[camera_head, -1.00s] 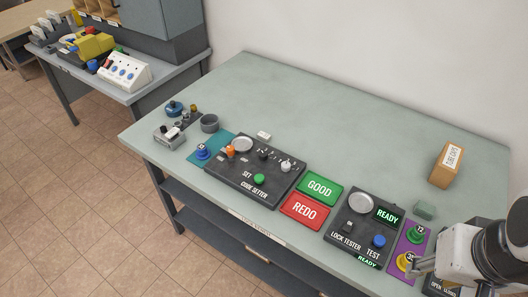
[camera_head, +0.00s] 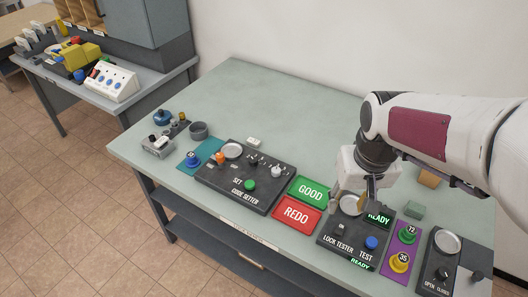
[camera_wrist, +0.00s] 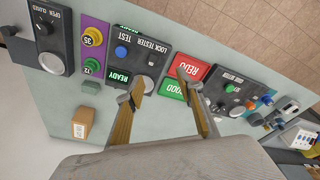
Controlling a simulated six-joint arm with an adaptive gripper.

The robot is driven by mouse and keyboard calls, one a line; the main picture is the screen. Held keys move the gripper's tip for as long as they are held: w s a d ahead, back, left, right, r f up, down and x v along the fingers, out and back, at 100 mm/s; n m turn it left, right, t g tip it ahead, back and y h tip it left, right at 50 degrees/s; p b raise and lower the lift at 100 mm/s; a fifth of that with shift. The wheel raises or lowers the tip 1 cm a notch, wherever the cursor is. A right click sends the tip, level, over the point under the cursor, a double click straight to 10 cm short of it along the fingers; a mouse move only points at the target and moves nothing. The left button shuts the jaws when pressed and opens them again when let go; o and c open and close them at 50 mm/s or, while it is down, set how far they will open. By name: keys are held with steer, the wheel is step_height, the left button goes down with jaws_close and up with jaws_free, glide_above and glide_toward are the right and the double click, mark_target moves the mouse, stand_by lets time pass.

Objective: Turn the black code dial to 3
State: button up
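The code setter (camera_head: 228,183) is a dark panel left of the middle of the table in the head view. It carries an orange knob, a black code dial (camera_head: 252,159), a pale knob (camera_head: 275,171), a round silver plate and a green SET button (camera_head: 250,184). The dial's number is too small to read. In the wrist view the code setter (camera_wrist: 236,78) lies to the right. My gripper (camera_wrist: 155,87) is open and empty, its two fingers spread. In the head view it hangs above the lock tester, to the right of the code setter and apart from it.
A green GOOD plate (camera_head: 310,191) and a red REDO plate (camera_head: 296,214) lie between the code setter and the lock tester (camera_head: 340,239). Blue, green and yellow number pieces stand on coloured mats. A tan block (camera_wrist: 82,122) stands behind. The table's back left is clear.

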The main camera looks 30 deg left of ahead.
mark_target(253, 160)
steer(key=w+a+f+n, duration=0.1)
steer(key=a+f, duration=0.3)
steer(key=a, duration=0.4)
steer(key=w+a+f+n, duration=0.1)
steer(key=w+a+f, duration=0.2)
steer(key=a, duration=0.5)
steer(key=w+a+f+n+y, duration=0.1)
steer(key=w+a+f, duration=0.1)
steer(key=a+f, duration=0.3)
steer(key=shift+w+a+f, duration=0.1)
steer(key=shift+a, duration=1.4)
steer(key=a, duration=0.1)
steer(key=w+a, duration=0.1)
steer(key=a, duration=0.1)
steer(key=shift+w+a+f+t, duration=0.15)
steer(key=shift+w+t, duration=0.15)
steer(key=shift+w, duration=0.1)
steer(key=shift+n+t+y, duration=0.3)
steer(key=shift+t+y, duration=0.2)
steer(key=shift+y, duration=0.3)
steer(key=w+a+r, duration=0.3)
steer(key=shift+a+r, duration=0.15)
steer(key=shift+r, duration=0.15)
steer(key=shift+w+f, duration=0.1)
steer(key=shift+f, duration=0.05)
steer(key=shift+x, duration=3.75)
jaws_close()
